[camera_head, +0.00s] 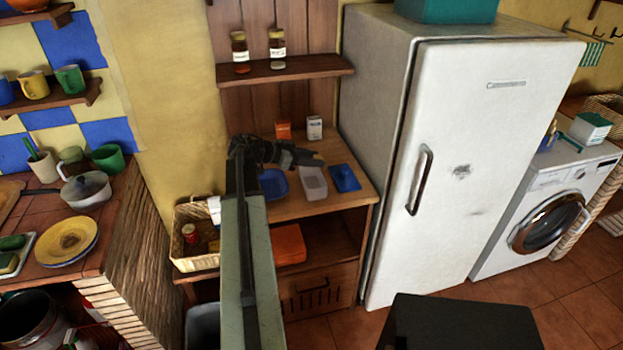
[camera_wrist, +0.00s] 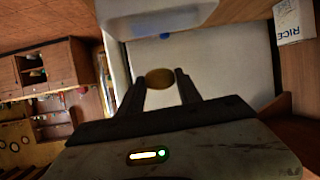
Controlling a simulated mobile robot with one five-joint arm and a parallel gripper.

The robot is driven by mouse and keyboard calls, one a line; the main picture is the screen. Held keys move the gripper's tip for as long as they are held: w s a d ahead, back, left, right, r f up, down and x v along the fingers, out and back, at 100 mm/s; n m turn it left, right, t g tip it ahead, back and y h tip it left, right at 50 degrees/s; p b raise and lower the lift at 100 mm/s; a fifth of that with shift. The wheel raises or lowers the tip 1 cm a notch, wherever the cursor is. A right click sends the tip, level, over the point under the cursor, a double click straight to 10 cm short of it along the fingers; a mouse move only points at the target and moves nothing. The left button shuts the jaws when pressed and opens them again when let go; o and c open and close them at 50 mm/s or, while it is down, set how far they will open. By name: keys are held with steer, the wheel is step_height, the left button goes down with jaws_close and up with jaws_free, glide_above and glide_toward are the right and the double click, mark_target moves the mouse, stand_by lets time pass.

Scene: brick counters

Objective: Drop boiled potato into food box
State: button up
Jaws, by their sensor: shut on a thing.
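A small brown boiled potato (camera_wrist: 159,78) sits between the two fingertips of my gripper (camera_wrist: 159,83) in the wrist view; the fingers are shut on it. In the head view my gripper (camera_head: 306,158) is over the small wooden counter, just above the back edge of a whitish open food box (camera_head: 313,187). The potato cannot be made out there. A whitish container, seemingly the food box (camera_wrist: 150,22), shows at the top of the wrist view, beyond the potato and apart from it. I cannot see inside it.
Two small cartons (camera_head: 314,128) stand behind. The white fridge (camera_head: 480,150) borders the counter on the right. A wooden shelf (camera_head: 285,70) with two jars hangs above.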

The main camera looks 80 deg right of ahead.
steer(key=shift+f+b, duration=3.15)
steer(key=shift+f, duration=0.05)
steer(key=shift+r, duration=0.15)
steer(key=o, duration=1.4)
steer(key=shift+w+a, duration=0.1)
steer(key=shift+w, duration=0.05)
steer(key=p+v, duration=0.3)
steer(key=v, duration=0.4)
steer(key=shift+w+a, duration=0.15)
steer(key=shift+w, duration=0.05)
